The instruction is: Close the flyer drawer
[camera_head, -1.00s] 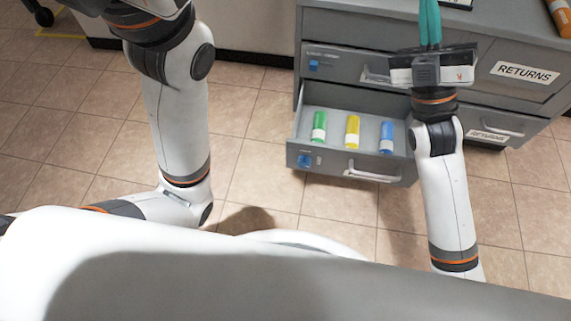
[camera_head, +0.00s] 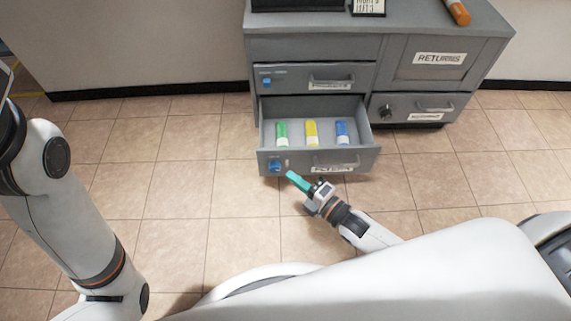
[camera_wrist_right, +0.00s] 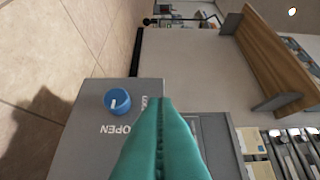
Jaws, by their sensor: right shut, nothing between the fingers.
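The lower left drawer (camera_head: 268,163) of the grey cabinet is pulled out. A green roll (camera_head: 282,134), a yellow roll (camera_head: 311,132) and a blue roll (camera_head: 342,132) lie side by side in it. Its front bears a blue knob (camera_head: 275,165), a handle and a label that I cannot read surely. My right gripper (camera_head: 291,175) has its teal fingers shut and empty, just in front of the drawer front near the knob; contact cannot be told. The right wrist view shows the fingers (camera_wrist_right: 160,102) beside the blue knob (camera_wrist_right: 117,101) and the word OPEN. My left gripper is out of view.
A shut drawer (camera_head: 300,77) with its own blue knob is directly above. To the right are the RETURNS panel (camera_head: 440,58) and a shut drawer (camera_head: 412,106) below it. An orange roll (camera_head: 459,12) lies on the cabinet top. The tiled floor in front is clear.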

